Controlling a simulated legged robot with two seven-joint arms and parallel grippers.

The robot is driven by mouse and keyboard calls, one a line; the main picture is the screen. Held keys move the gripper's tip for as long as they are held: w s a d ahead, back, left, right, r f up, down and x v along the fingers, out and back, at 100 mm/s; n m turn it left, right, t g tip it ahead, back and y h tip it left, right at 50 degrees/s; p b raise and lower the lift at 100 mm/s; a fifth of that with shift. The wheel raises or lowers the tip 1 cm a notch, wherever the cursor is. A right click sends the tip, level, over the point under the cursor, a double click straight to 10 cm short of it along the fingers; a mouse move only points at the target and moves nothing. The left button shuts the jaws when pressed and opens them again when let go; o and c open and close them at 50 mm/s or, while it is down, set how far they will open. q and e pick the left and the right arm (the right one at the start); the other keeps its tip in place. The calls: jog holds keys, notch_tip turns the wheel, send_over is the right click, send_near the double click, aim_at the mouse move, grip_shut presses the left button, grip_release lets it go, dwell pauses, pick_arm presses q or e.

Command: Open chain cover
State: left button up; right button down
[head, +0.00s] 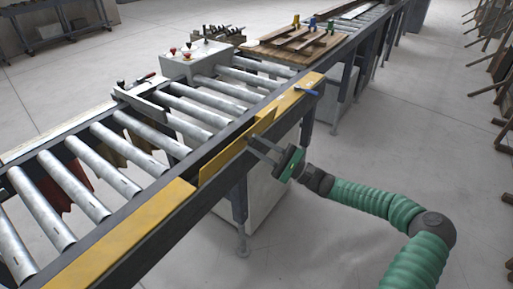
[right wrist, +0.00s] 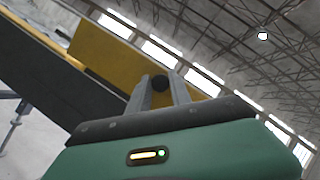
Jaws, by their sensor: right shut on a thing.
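The chain cover (head: 231,153) is the middle yellow panel along the near side rail of the roller conveyor. It stands tilted, with its edges out of line with the yellow strips on either side. In the right wrist view the yellow panel (right wrist: 110,58) rises behind the fingers. My right gripper (head: 254,146), on a green arm, reaches the cover's outer face from the right. Its two grey fingers are shut on a dark round knob (right wrist: 160,83) in front of the panel. My left gripper is not in view.
Fixed yellow strips (head: 120,224) lie flat along the rail. Metal rollers (head: 133,130) fill the conveyor, with a control box (head: 196,62) beyond.

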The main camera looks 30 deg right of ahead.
jog(key=shift+d+f, duration=0.1)
jog(key=shift+f, duration=0.05)
dwell(0.3)
jog(key=c, duration=1.5)
grip_release()
jog(key=o, duration=0.3)
jog(key=shift+w+d+f, duration=0.1)
jog(key=shift+w+f, duration=0.05)
jog(key=shift+w, duration=0.1)
jog(key=shift+s, duration=0.15)
jog(key=shift+s+d, duration=0.15)
jog(key=shift+s, duration=0.05)
jog(key=v, duration=1.6)
jog(key=shift+f+b, duration=0.3)
jog(key=shift+w+d, duration=0.1)
jog(key=shift+d, duration=0.05)
